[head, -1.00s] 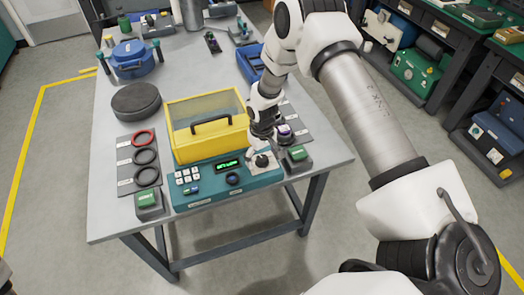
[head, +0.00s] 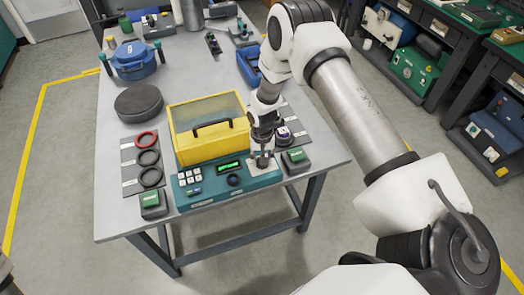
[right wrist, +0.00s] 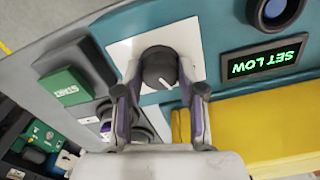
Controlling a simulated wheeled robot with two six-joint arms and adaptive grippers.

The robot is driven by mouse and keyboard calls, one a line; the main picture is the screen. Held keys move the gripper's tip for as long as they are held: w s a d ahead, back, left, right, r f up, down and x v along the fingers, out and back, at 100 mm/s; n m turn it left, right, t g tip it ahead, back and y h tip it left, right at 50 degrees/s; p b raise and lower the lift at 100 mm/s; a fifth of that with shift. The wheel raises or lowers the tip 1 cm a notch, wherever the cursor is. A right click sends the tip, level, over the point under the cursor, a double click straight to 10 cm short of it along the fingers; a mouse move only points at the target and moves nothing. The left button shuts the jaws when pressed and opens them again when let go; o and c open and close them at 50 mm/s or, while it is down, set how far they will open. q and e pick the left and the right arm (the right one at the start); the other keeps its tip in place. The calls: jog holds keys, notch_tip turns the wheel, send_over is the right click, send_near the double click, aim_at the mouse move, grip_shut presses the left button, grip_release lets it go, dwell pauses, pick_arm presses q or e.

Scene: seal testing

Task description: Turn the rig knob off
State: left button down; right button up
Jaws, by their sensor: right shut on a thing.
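The dark round rig knob (right wrist: 160,68) sits on a white square plate on the teal rig panel (head: 209,193). A white pointer mark on the knob points down and right in the right wrist view. My right gripper (right wrist: 161,74) is shut on the knob, with one finger on each side of it. In the head view my right gripper (head: 262,155) stands over the panel's right end and hides most of the knob. The display (right wrist: 264,58) reads SET LOW, upside down in the right wrist view.
The yellow box (head: 208,146) with a black handle stands right behind the panel. A green START button (right wrist: 63,86) on a grey base is beside the plate. Several rings lie on a mat at left, with another green button (head: 150,199) in front.

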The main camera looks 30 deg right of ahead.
jog(key=n+b, duration=0.1)
jog(key=n, duration=0.1)
jog(key=n+b, duration=0.1)
jog(key=n, duration=0.1)
jog(key=shift+f+n, duration=0.2)
jog(key=shift+n, duration=0.2)
jog(key=shift+r+n+b, duration=0.1)
jog(key=shift+n+b, duration=0.45)
jog(key=shift+n, duration=0.45)
jog(key=o, duration=1.5)
jog(key=shift+r, duration=0.1)
notch_tip(320, 180, up, 7)
jog(key=p, duration=0.6)
jog(key=shift+s+r, duration=0.1)
jog(key=shift+r, duration=0.1)
jog(key=shift+f, duration=0.15)
